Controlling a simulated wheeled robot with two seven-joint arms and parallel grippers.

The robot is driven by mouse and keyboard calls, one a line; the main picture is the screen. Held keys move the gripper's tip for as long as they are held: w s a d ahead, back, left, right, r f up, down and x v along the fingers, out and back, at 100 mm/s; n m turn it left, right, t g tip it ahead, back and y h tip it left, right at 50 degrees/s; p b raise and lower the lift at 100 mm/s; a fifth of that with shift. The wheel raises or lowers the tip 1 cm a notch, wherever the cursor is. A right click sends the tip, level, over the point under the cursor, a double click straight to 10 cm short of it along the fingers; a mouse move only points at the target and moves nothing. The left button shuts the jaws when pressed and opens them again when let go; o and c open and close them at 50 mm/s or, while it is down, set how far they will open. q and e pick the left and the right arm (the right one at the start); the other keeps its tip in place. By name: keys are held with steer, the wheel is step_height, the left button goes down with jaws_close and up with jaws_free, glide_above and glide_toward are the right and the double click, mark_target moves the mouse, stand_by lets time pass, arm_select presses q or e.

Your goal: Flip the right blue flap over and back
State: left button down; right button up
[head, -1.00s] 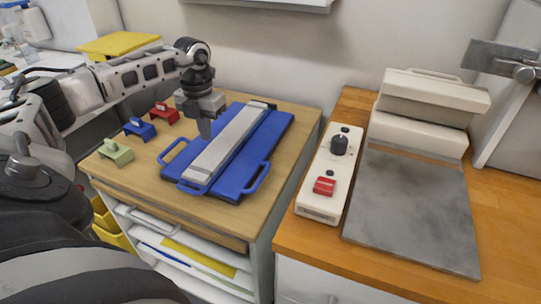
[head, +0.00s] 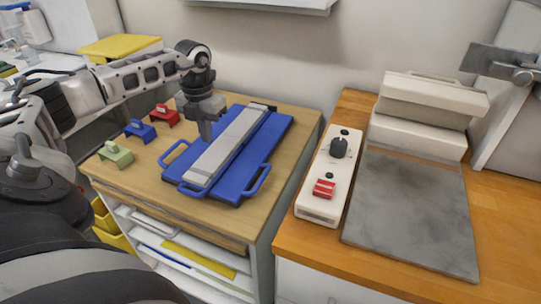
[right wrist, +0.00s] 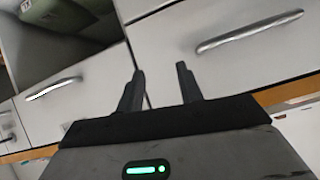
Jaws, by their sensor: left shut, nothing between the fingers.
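The blue folding board lies flat on the wooden table top, with a grey strip (head: 228,147) along its middle. Its right blue flap (head: 266,148) lies flat to the right of the strip, with a loop handle (head: 258,181) at its near end. The left blue flap (head: 186,162) shows partly, with its own loop handle. My left gripper (head: 206,135) is shut and empty, pointing down over the left edge of the strip; I cannot tell whether it touches. My right gripper (right wrist: 160,78) is open and empty in the right wrist view, facing drawer fronts.
Red (head: 164,115), blue (head: 140,130) and green (head: 115,154) holders stand left of the board. Right of a gap, a second counter carries a white control box (head: 321,200) and a press with a grey plate (head: 412,210). The table right of the board is clear.

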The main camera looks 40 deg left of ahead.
arm_select(q)
steer(key=c, duration=1.7)
jaws_free()
step_height(320, 180, up, 8)
steer(key=p, duration=0.5)
